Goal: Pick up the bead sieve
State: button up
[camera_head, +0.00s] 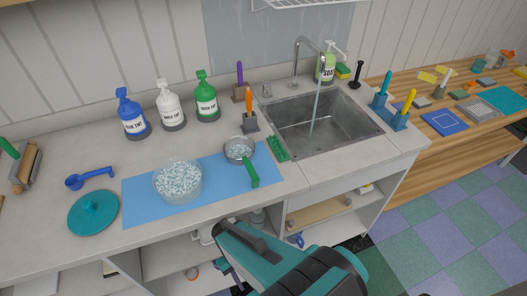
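The bead sieve (239,149) is a small round metal pan with a green handle (252,176) pointing towards the counter's front edge. It sits at the right end of a light blue mat (142,206) and holds pale beads. A clear bowl (163,199) full of similar beads stands to its left on the same mat. My teal and black arm rises from the bottom of the picture, in front of the counter and below the sieve. My gripper's fingers do not show. Nothing is seen touching the sieve.
An orange-handled tool in a grey block (250,125) stands just behind the sieve. A green pad (277,149) and the sink (325,130), with its tap running, are to the right. A teal lid (93,212) and blue scoop (90,178) lie left. Pump bottles (170,107) stand behind.

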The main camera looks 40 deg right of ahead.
aim_at(239, 150)
jog(key=z, duration=0.65)
jog(key=k, duration=0.95)
jog(key=u, duration=0.05)
jog(key=i, duration=0.8)
